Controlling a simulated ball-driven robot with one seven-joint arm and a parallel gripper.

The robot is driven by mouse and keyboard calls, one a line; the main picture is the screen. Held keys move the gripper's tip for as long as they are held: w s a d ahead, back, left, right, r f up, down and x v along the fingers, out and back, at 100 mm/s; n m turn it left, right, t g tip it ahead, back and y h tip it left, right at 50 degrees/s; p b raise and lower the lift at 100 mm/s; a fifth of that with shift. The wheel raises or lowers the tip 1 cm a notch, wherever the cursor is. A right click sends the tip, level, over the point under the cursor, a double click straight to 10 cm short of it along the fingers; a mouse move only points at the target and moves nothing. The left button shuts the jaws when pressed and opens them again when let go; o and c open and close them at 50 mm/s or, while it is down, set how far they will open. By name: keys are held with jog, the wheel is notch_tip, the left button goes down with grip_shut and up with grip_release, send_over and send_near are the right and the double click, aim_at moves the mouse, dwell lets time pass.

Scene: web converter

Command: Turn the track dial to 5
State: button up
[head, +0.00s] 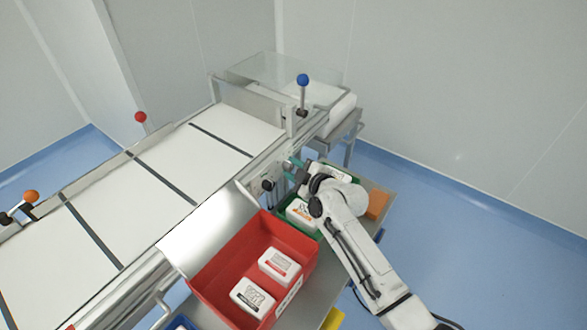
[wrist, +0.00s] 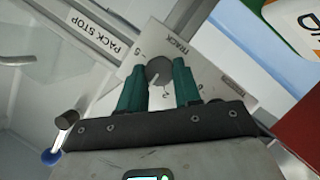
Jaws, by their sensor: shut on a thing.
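The track dial (wrist: 159,70) is a round dark grey knob on a pale plate marked TRACK in the wrist view. Its light pointer line slants toward the lower left of the picture. A 5 (wrist: 138,54) is printed at the dial's left and other small marks lie below it. The green fingers of my gripper (wrist: 159,82) stand on either side of the dial, shut on it. In the head view my gripper (head: 293,168) reaches the machine's side, and the dial is mostly hidden there.
A PACK STOP label (wrist: 87,30) is left of the dial. A black knob (head: 267,185) sits on the machine side nearby. A red bin (head: 235,255) with white packs and a green bin (head: 316,237) stand close below my arm. A blue-ball lever (head: 302,82) rises behind.

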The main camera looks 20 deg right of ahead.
jog(key=c, duration=0.3)
jog(key=shift+c, duration=0.2)
jog(key=shift+f, duration=0.1)
jog(key=m+g+y+b, duration=0.1)
jog(key=m+b, duration=0.1)
jog(key=b, duration=0.1)
jog(key=shift+w+d+m, duration=0.1)
jog(key=shift+m, duration=0.3)
jog(key=m+g+y+b, duration=0.1)
jog(key=m+b, duration=0.1)
jog(key=m, duration=0.1)
jog(key=shift+w+d+g+y, duration=0.1)
jog(key=shift+d+g+y, duration=0.05)
jog(key=shift+g+y, duration=0.25)
jog(key=m+y+b, duration=0.1)
jog(key=m+g+b, duration=0.1)
jog(key=m, duration=0.1)
jog(key=shift+w+d+y+b, duration=0.15)
jog(key=shift+y+b, duration=0.15)
jog(key=shift+y, duration=0.1)
jog(key=m+g+y+b, duration=0.1)
jog(key=m+y+b, duration=0.1)
jog(key=m, duration=0.1)
jog(key=shift+d, duration=0.1)
jog(key=shift+m, duration=0.4)
